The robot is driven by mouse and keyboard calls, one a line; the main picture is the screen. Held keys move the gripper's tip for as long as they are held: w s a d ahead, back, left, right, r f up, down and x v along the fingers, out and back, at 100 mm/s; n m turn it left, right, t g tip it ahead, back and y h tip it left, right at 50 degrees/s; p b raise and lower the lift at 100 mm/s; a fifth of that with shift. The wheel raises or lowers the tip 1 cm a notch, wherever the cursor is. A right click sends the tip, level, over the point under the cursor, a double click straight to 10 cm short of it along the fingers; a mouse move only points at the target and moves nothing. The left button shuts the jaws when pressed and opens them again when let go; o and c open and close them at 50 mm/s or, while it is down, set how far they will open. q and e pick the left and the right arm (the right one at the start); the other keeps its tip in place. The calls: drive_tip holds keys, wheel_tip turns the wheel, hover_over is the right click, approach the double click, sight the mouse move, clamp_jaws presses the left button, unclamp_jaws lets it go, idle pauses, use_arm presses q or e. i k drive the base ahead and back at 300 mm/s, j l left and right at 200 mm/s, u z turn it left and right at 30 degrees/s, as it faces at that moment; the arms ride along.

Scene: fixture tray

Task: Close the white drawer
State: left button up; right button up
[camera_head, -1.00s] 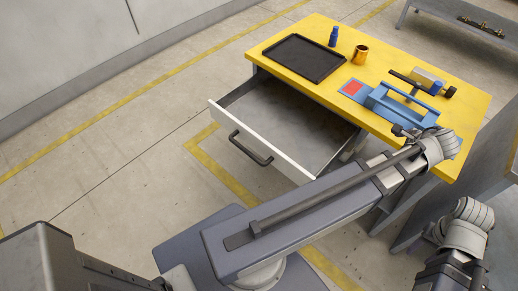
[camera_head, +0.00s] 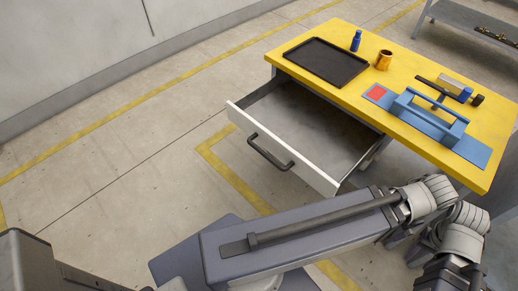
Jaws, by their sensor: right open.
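The white drawer (camera_head: 292,160) is pulled far out of the yellow-topped workbench. Its white front panel has a dark bar handle (camera_head: 268,152) and faces the lower left. The drawer looks empty. My right arm crosses the lower part of the view, its links in front of the floor and the bench's side. My right gripper (camera_head: 450,276) is at the lower right edge, partly cut off, apart from the drawer and handle; its fingertips are hard to make out. My left gripper is not seen.
The yellow bench top (camera_head: 395,90) carries a black tray (camera_head: 327,62), a blue bottle (camera_head: 356,41), an orange-gold cup (camera_head: 384,60) and a blue fixture (camera_head: 430,118). A grey shelf (camera_head: 470,30) stands at the upper right. Floor left of the drawer is clear.

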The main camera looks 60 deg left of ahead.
sight(316, 138)
drive_tip(key=k+j+u, duration=0.2)
drive_tip(key=j+u, duration=0.2)
drive_tip(key=j, duration=0.2)
drive_tip(key=k+j+u, duration=0.2)
drive_tip(key=j, duration=0.15)
drive_tip(key=j+u, duration=0.2)
drive_tip(key=j, duration=0.15)
drive_tip(key=k, duration=0.05)
